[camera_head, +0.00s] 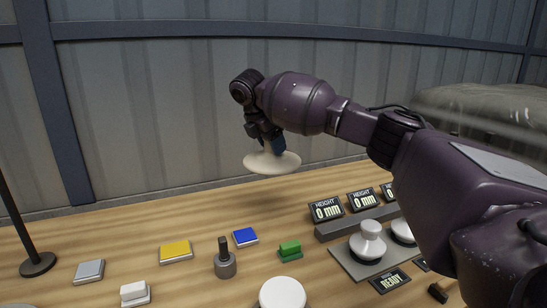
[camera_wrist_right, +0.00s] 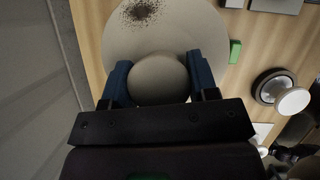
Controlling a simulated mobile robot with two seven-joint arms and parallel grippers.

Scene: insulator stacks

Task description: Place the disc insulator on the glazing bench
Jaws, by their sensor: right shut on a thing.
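The cream disc insulator (camera_head: 272,163) hangs in the air above the back of the wooden bench (camera_head: 120,235), roughly level and apart from the surface. My right gripper (camera_head: 266,143) is shut on it from above. In the right wrist view, the blue fingers of my right gripper (camera_wrist_right: 160,82) stand on both sides of the round cap, and the wide disc (camera_wrist_right: 190,30) spreads out beyond them. A patch of dark specks shows on the disc near the top edge of that view. My left gripper is not in view.
Below stand a blue block (camera_head: 245,237), a green block (camera_head: 290,250), a yellow block (camera_head: 176,252) and a grey peg (camera_head: 225,262). A white round piece (camera_head: 282,294) is at the front. White insulators (camera_head: 367,243) stand on a grey plate before "0 mm" displays (camera_head: 326,210).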

